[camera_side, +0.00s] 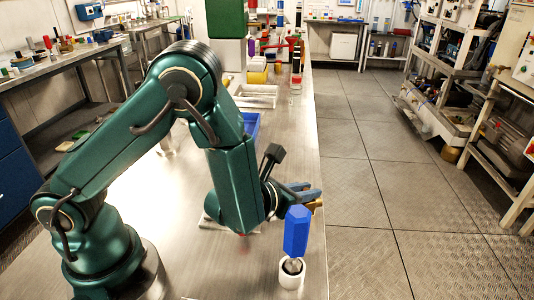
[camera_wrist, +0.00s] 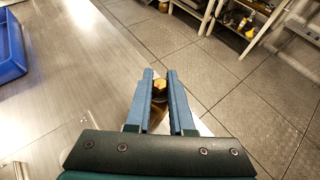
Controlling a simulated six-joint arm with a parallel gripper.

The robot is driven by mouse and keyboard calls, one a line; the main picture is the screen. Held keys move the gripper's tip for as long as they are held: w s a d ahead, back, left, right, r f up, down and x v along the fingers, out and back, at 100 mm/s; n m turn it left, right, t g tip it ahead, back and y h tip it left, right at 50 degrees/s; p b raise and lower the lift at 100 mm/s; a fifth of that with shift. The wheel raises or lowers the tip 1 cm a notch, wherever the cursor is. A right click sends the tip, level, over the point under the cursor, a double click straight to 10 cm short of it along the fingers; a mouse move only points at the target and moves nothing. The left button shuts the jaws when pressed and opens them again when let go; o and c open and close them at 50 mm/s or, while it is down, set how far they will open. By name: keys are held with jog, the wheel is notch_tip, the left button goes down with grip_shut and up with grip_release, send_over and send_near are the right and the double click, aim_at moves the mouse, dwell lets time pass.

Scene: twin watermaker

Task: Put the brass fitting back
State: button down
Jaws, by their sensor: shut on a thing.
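The brass fitting (camera_wrist: 160,88) shows as a gold hexagonal piece between the two blue fingers of my gripper (camera_wrist: 159,75) in the wrist view. My gripper is shut on it. In the side view my gripper (camera_side: 312,194) is near the right edge of the metal bench, and a little brass colour (camera_side: 314,205) shows beside its fingertips. The rest of the fitting is hidden by the fingers there.
A blue hexagonal piece (camera_side: 296,230) stands upright in a white cup (camera_side: 291,275) at the bench's front right, in front of my gripper in the side view. A blue bin (camera_wrist: 10,45) is at left in the wrist view. The tiled floor (camera_side: 380,200) lies beyond the bench edge.

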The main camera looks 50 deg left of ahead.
jog(key=shift+f, duration=0.25)
jog(key=c, duration=0.8)
grip_release()
jog(key=shift+f, duration=0.1)
jog(key=shift+s+r, duration=0.1)
jog(key=shift+r, duration=0.15)
jog(key=v, duration=0.7)
jog(key=shift+s, duration=0.1)
